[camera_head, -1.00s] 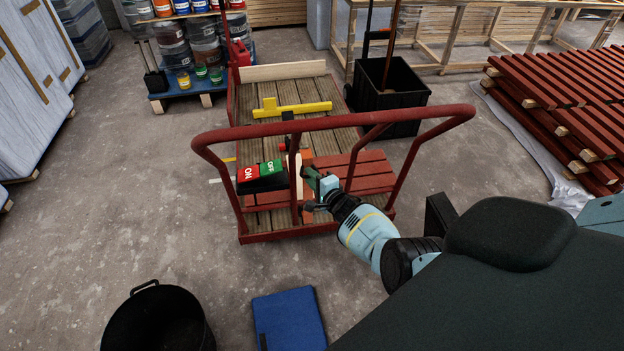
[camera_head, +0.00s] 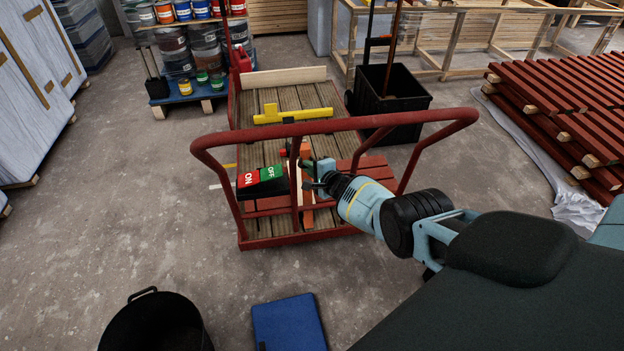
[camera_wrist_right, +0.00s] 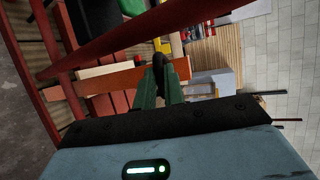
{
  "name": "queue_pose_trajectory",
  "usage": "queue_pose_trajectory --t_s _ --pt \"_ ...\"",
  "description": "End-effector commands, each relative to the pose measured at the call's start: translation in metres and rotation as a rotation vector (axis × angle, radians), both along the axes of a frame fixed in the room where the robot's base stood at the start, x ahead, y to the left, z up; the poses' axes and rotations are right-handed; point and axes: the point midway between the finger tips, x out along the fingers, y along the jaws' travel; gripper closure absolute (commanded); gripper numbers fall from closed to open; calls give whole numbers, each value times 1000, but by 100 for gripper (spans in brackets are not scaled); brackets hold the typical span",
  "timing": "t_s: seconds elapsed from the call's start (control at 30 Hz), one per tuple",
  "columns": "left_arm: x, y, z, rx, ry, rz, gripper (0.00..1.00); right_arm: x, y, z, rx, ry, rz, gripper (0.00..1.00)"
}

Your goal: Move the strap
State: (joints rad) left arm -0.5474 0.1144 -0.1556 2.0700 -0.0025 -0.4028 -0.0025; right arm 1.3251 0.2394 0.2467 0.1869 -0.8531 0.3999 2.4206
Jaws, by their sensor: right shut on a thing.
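My right gripper (camera_head: 314,178) reaches in from the right, behind the red push handle (camera_head: 330,127) of the cart. An orange upright piece (camera_head: 307,185) stands beside the fingers and crosses the wrist view as an orange bar (camera_wrist_right: 110,81). My left gripper is not in view.
A yellow T-shaped piece (camera_head: 292,115) lies on the cart deck (camera_head: 275,100).

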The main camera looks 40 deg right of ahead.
Motion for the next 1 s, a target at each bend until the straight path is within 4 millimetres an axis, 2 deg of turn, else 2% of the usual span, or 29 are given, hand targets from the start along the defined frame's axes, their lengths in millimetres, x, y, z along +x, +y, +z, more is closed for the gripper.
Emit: queue_pose_trajectory --t_s 0.03,0.3,0.73,0.77,0.9,1.0 --pt "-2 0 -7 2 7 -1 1 7 7 -3 8 12 18 100" --pt "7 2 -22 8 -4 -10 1 26 -5 2 34 75 12 100" --pt "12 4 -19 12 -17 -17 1 29 -10 6 39 86 1 100" --pt "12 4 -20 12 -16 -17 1 29 -10 6 39 86 0 88" --pt "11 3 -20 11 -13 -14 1 28 -12 6 39 87 -2 70" --pt "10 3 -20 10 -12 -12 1 28 -13 6 38 87 -3 68"
